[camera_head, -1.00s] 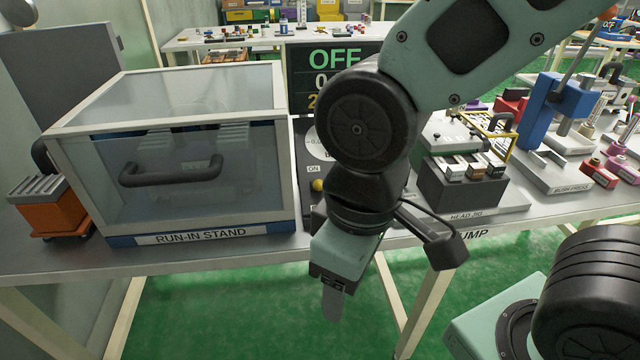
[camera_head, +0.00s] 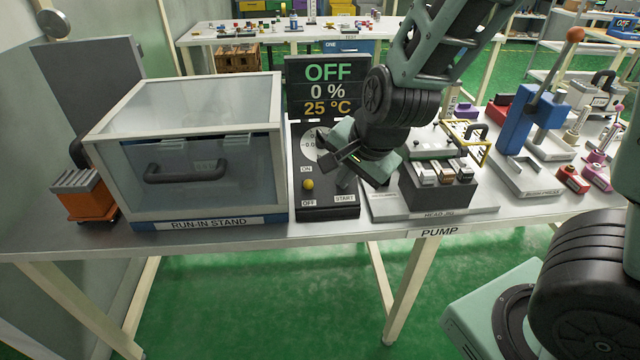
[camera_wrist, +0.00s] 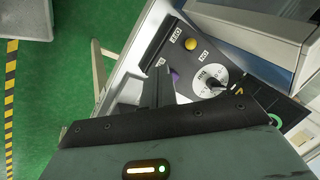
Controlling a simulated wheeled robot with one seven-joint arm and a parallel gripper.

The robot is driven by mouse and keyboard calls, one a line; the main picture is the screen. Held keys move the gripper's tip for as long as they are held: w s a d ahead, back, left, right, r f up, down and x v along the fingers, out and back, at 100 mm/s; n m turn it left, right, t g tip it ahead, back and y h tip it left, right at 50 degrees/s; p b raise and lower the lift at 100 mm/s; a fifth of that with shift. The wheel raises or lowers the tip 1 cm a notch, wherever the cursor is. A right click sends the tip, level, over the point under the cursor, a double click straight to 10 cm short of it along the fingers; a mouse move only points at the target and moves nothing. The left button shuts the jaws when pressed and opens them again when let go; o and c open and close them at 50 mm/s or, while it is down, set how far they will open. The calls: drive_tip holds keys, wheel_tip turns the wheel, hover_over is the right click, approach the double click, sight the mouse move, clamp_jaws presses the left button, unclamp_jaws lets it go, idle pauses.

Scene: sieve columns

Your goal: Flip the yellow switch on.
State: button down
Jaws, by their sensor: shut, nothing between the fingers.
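The yellow switch (camera_head: 308,185) is a round knob on the dark control panel (camera_head: 330,213), between the ON label above and the OFF label below. It also shows unblocked in the wrist view (camera_wrist: 190,43). Which way its lever leans cannot be made out. The display (camera_head: 326,88) behind reads OFF, 0 % and 25 °C.
The glass-walled run-in stand (camera_head: 205,180) stands close left of the panel. The head jig (camera_head: 437,190) stands close right. A round dial (camera_wrist: 210,80) is on the panel behind the switch. The START label (camera_head: 345,198) is at the panel's front right. Open floor lies in front.

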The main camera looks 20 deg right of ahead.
sight(308, 184)
drive_tip(key=shift+f, duration=0.15)
drive_tip(key=w+a+f+b, duration=0.2)
drive_tip(key=w+f+b, duration=0.1)
drive_tip(key=w+f, duration=0.5)
idle(0.4)
idle(0.3)
drive_tip(key=shift+w+r+g+p, duration=0.2)
drive_tip(key=shift+r+g+p, duration=0.05)
drive_tip(key=shift+g+p, duration=0.15)
